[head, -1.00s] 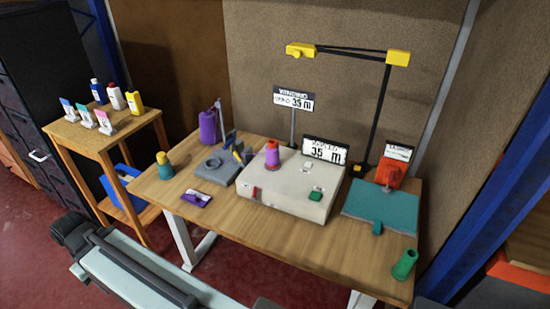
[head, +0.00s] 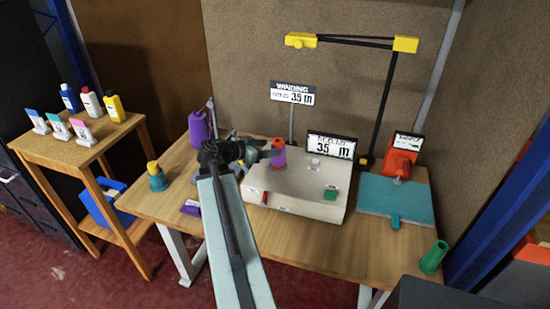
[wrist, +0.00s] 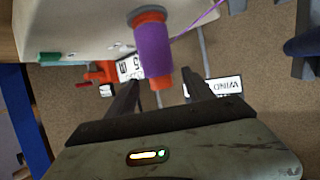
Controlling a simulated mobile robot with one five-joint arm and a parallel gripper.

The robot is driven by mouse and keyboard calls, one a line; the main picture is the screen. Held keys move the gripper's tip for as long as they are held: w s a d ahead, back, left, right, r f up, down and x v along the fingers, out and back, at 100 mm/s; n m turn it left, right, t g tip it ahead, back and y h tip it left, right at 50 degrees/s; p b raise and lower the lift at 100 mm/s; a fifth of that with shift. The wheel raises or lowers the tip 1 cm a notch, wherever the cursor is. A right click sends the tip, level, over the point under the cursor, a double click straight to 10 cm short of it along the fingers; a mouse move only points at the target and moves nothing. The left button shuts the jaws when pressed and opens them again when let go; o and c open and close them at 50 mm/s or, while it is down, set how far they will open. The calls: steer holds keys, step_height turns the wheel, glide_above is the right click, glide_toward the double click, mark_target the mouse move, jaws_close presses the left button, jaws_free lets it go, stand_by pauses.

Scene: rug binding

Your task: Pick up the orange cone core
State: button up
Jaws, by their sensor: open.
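The orange cone core (head: 278,147), wound with purple thread, stands upright on the white winding machine (head: 300,200). In the wrist view the cone core (wrist: 151,45) shows its purple winding and orange ends, with a purple thread running off to the upper right. My gripper (head: 270,154) reaches in from the left at the cone's height. In the wrist view my gripper (wrist: 160,78) is open, its two dark fingers on either side of the cone's orange end. I cannot tell whether either finger touches it.
A display (head: 331,146) and a sign on a post (head: 292,93) stand behind the machine. A teal plate (head: 385,197) lies right.

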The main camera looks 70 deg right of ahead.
steer(key=shift+b+x, duration=0.4)
steer(key=shift+x, duration=0.75)
steer(key=shift+s+d+f, duration=0.1)
steer(key=shift+s+d, duration=0.1)
steer(key=shift+d, duration=0.1)
steer(key=b+x, duration=0.1)
steer(key=x, duration=0.4)
steer(key=shift+s+d, duration=0.1)
jaws_close()
steer(key=shift+r, duration=0.25)
step_height(320, 180, up, 10)
steer(key=p, duration=0.9)
steer(key=shift+p, duration=0.3)
